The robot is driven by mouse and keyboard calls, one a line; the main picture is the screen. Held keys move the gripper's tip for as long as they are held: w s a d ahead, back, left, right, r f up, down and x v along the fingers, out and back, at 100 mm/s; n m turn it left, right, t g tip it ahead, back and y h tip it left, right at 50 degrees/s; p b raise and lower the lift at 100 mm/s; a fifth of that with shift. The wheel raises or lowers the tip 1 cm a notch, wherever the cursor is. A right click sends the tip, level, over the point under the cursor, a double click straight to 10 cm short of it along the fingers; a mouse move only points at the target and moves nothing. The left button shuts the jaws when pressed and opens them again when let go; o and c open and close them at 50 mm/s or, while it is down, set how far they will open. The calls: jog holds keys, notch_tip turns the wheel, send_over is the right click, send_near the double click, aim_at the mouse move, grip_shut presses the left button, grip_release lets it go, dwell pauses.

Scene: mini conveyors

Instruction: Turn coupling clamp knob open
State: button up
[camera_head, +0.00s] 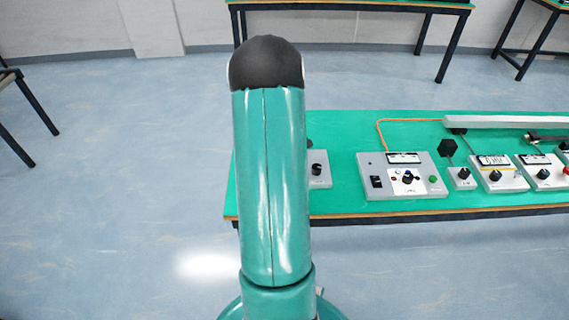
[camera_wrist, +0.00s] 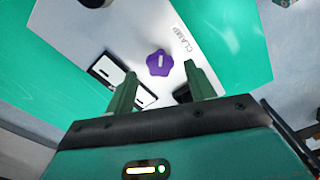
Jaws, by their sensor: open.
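The purple lobed clamp knob (camera_wrist: 159,63) sits on a pale panel (camera_wrist: 140,25) in the wrist view, with the printed label CLAMP (camera_wrist: 184,42) beside it. A short white mark shows on the knob's face. My gripper (camera_wrist: 160,71) is open, with its two green fingers apart and the knob appearing between and just beyond their tips. No contact with the knob is visible. In the head view my own arm covers the left part of the green table (camera_head: 350,135), and neither the knob nor my gripper can be seen there.
Near the fingers, the panel carries black-and-white fittings (camera_wrist: 107,71) and a dark part (camera_wrist: 182,93) partly behind the right finger. In the head view, several control boxes (camera_head: 436,186) with black knobs line the table, and a pale bar (camera_head: 500,122) lies behind them.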

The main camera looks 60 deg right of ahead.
notch_tip(320, 180, up, 11)
jog(key=shift+r, duration=0.2)
dwell(0.6)
jog(key=w+a+r+t, duration=0.1)
jog(key=w+a+r, duration=0.3)
jog(key=a, duration=0.4)
jog(key=w+a+r+t+h, duration=0.1)
jog(key=w+a+r, duration=0.35)
jog(key=a, duration=0.45)
jog(key=w+a+r, duration=0.3)
jog(key=a+r, duration=0.2)
jog(key=a, duration=0.3)
jog(key=s+a+t, duration=0.1)
jog(key=s+a, duration=0.1)
jog(key=a, duration=0.6)
jog(key=s+a+r+t, duration=0.1)
jog(key=s+a, duration=0.2)
jog(key=a, duration=0.5)
jog(key=s+a+r+t+y, duration=0.1)
jog(key=s+a, duration=0.1)
jog(key=a, duration=0.6)
jog(key=shift+s+a+r+t, duration=0.15)
jog(key=shift+s+r+t, duration=0.1)
jog(key=shift+s+t, duration=0.1)
jog(key=shift+c, duration=0.4)
